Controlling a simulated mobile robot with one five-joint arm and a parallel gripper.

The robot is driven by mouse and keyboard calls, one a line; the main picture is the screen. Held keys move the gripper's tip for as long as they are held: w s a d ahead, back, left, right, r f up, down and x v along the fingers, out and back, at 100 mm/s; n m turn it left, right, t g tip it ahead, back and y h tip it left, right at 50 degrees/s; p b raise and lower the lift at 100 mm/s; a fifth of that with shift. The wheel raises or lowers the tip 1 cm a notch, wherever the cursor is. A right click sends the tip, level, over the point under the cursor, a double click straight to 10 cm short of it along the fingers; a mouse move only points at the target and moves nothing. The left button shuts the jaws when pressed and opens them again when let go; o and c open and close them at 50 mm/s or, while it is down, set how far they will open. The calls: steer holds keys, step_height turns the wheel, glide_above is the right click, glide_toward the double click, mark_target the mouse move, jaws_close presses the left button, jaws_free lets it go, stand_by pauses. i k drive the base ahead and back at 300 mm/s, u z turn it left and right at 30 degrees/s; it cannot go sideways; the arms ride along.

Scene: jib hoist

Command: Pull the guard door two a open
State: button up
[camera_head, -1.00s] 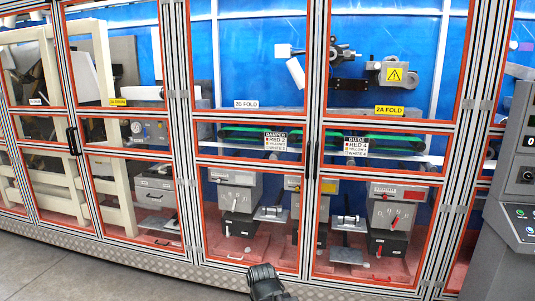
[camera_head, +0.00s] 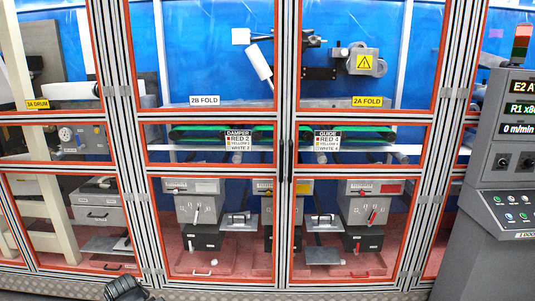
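The guard door marked 2A FOLD (camera_head: 367,101) is the right one of a pair of tall doors with silver frames, orange edging and clear panes. It looks shut, flush with the left door marked 2B FOLD (camera_head: 204,100). A slim dark upright handle (camera_head: 290,160) sits on the 2A door's left edge, close beside a similar handle (camera_head: 280,160) on the 2B door. My gripper (camera_head: 125,288) is a black shape at the bottom edge, left of and well below these handles. It is cut off by the frame and touches no door handle that I can see; its fingers are unclear.
A grey control console (camera_head: 490,225) with lit readouts stands at the right, in front of the guard's right end. Another guarded section marked 3A DRUM (camera_head: 37,104) is at the left. A patterned metal kick plate (camera_head: 230,294) runs along the foot of the doors.

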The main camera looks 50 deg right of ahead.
mark_target(296, 115)
steer(key=z, duration=0.1)
steer(key=i, duration=1.35)
steer(key=z, duration=0.7)
steer(key=k, duration=0.85)
steer(key=z, duration=0.2)
steer(key=i, duration=0.9)
steer(key=u, duration=0.05)
